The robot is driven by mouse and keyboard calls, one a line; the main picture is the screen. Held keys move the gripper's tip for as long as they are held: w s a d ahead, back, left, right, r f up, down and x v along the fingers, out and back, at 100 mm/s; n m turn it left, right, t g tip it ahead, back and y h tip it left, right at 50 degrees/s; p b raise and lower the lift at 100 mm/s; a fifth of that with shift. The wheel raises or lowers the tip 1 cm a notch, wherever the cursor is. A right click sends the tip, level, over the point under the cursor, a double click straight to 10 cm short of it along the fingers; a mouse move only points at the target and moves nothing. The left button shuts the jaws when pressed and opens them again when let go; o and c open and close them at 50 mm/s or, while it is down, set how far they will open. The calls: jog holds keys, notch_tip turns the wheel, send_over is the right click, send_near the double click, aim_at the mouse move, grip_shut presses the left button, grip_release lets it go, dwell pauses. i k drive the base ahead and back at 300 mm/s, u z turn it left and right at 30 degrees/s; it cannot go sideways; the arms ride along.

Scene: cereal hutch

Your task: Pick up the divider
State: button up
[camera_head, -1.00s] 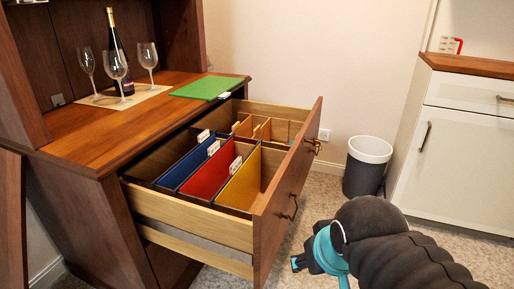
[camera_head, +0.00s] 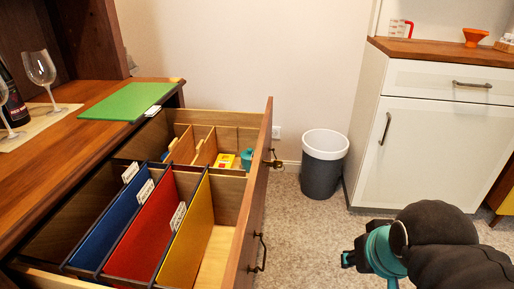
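A flat green divider (camera_head: 127,101) with a white tab lies on the wooden hutch top (camera_head: 90,139), near its right end. Inside the open drawer (camera_head: 255,190), a blue divider (camera_head: 110,222), a red divider (camera_head: 146,232) and a yellow divider (camera_head: 190,236) stand upright side by side. Each shows a white label tab at its upper edge or nearby. My gripper (camera_head: 366,266) is at the lower right, outside the drawer and well apart from the dividers. Its fingers are partly out of frame and blocked by my arm, so its opening is unclear.
The drawer's rear section has small wooden partitions (camera_head: 204,148) and small yellow and teal items. A wine glass (camera_head: 40,68) and bottle stand left on the hutch. A grey bin (camera_head: 322,170) and white cabinet (camera_head: 430,150) stand behind. Open floor lies between drawer and cabinet.

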aim_at(207, 152)
jog(key=z, duration=0.45)
jog(key=i, duration=0.75)
jog(key=u, duration=0.35)
jog(key=i, duration=1.05)
jog(key=u, duration=0.9)
